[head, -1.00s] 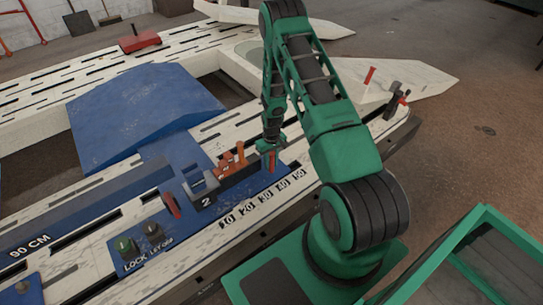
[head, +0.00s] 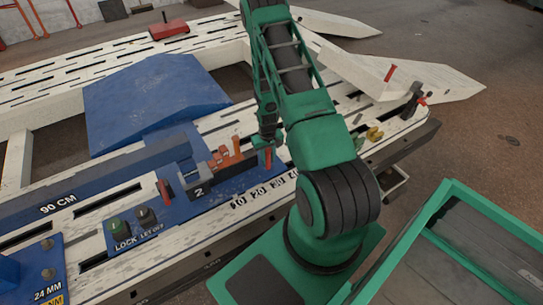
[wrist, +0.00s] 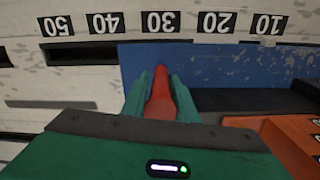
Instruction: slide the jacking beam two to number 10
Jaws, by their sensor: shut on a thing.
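My gripper (head: 267,160) is shut on a red upright handle (wrist: 162,98), gripping it between its green fingers. In the wrist view the handle is at about the 30 mark (wrist: 160,22); the number 10 (wrist: 267,25) is farther right. In the head view a grey block marked 2 (head: 197,190) sits left of my gripper, with orange parts (head: 228,157) between them. The number 10 (head: 238,201) is at the low end of the scale, right of the block.
A blue ramp-like plate (head: 150,100) lies behind. LOCK and LET OFF knobs (head: 116,228) sit front left, beside a red lever (head: 163,190). A white pointed arm (head: 380,78) stands at right. A green-framed box (head: 490,235) is at front right.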

